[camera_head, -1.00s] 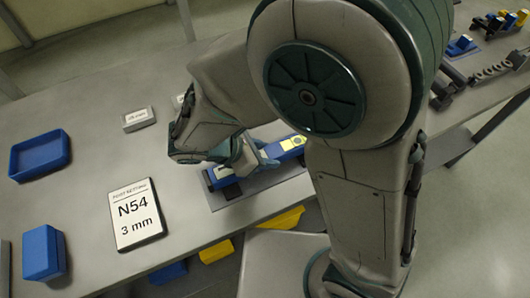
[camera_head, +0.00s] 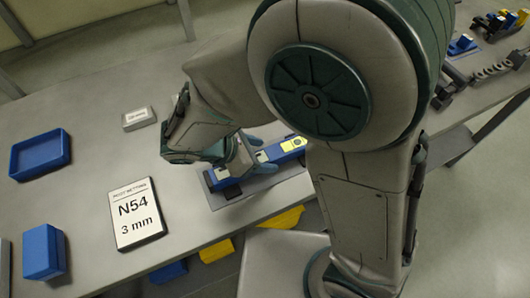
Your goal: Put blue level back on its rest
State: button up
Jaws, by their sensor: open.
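The blue level (camera_head: 285,149), with a yellow-green vial window near its right end, lies along its rest (camera_head: 232,189) on the bench. The rest is a grey plate with dark supports; my arm hides part of both. The level looks seated on the supports, though the contact is too small to be sure of. My gripper (camera_head: 254,150) is open, just above and behind the level's middle. Its fingers appear clear of the level.
A white card reading N54 3 mm (camera_head: 137,215) lies left of the rest. Yellow bins (camera_head: 216,250) sit below the bench edge. Bench between tray and card is clear.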

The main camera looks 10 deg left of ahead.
jog(key=v, duration=1)
jog(key=shift+s+a+r, duration=0.1)
jog(key=shift+r, duration=0.05)
jog(key=w+d+m, duration=0.1)
jog(key=d, duration=0.1)
jog(key=w+d+m+g, duration=0.1)
jog(key=d+m, duration=0.1)
jog(key=d+m+g+y, duration=0.1)
jog(key=d, duration=0.1)
jog(key=shift+w+d+r, duration=0.15)
jog(key=shift+w+r, duration=0.25)
jog(key=d+r+m+y, duration=0.1)
jog(key=d+m+y, duration=0.5)
jog(key=d+m, duration=1.4)
jog(key=shift+r+y, duration=0.35)
jog(key=shift+y, duration=0.05)
jog(key=shift+s, duration=0.15)
